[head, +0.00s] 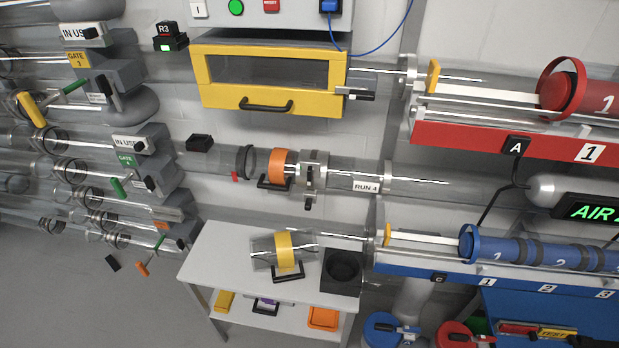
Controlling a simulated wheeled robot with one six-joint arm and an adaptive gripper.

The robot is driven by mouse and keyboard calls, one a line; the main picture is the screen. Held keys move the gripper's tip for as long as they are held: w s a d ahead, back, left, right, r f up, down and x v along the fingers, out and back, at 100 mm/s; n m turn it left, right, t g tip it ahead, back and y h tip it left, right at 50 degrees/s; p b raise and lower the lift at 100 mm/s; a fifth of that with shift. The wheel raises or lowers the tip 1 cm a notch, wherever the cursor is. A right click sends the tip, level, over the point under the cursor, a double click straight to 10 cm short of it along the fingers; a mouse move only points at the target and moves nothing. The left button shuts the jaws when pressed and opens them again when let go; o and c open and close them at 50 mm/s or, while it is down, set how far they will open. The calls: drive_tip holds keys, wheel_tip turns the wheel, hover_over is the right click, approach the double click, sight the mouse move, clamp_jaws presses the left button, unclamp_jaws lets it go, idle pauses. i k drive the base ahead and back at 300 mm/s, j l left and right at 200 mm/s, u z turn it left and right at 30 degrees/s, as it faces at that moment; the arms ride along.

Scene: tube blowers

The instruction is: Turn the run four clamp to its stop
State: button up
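The run four tube crosses the middle of the head view, with a "RUN 4" label (366,187) on its clear wall. The run four clamp (311,172) is a grey metal band around the tube, just left of the label. A small dark part hangs at its lower side; how far the clamp is turned cannot be told. Left of it is an orange-banded section (278,165) with a black handle. Further left, a black collar (245,161) with a small red tab circles the tube. My gripper is not in view.
Below stands a grey table (215,262) with a yellow-banded clear tube piece (284,252) and a dark square holder (342,271). A yellow-framed box (268,103) is above. Red (480,148) and blue (420,271) rails extend right. Tube racks with grey blocks fill the left.

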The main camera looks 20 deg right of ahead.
sight(311, 172)
drive_tip(key=i+j+u, duration=0.25)
drive_tip(key=u, duration=0.15)
drive_tip(key=i+j+u, duration=0.15)
drive_tip(key=i+u, duration=0.2)
drive_tip(key=i, duration=0.05)
